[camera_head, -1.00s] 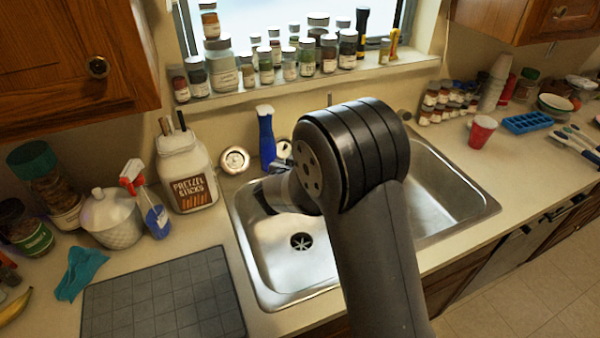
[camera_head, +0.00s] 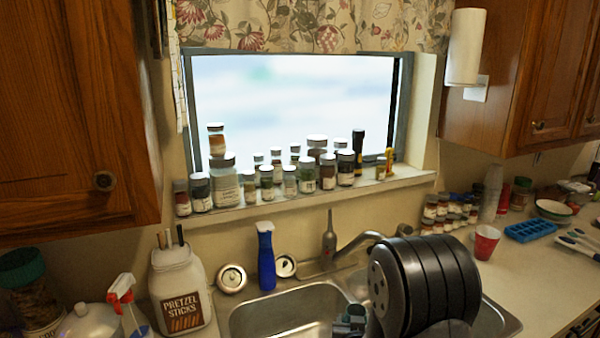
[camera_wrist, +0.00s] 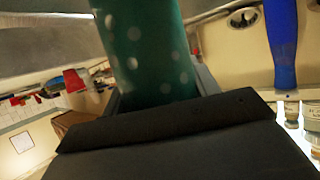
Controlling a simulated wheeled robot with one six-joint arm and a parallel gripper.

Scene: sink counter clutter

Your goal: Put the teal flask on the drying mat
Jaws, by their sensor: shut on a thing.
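In the wrist view, the teal flask (camera_wrist: 145,45), dark green with pale dots, stands between the fingers of my gripper (camera_wrist: 158,92). My gripper is shut on it. The flask's upper end runs out of the frame, and its lower part is hidden by the dark gripper body. In the head view, my dark arm joint covers the right part of the sink and most of the gripper; I cannot make out the flask there. The drying mat is outside both current views.
The steel sink (camera_head: 262,318) has a faucet (camera_head: 358,243) behind it. A blue bottle (camera_head: 266,258) and a pretzel jar (camera_head: 178,290) stand at its back left. Jars line the windowsill (camera_head: 300,205). A red cup (camera_head: 485,242) and blue tray (camera_head: 530,231) sit right.

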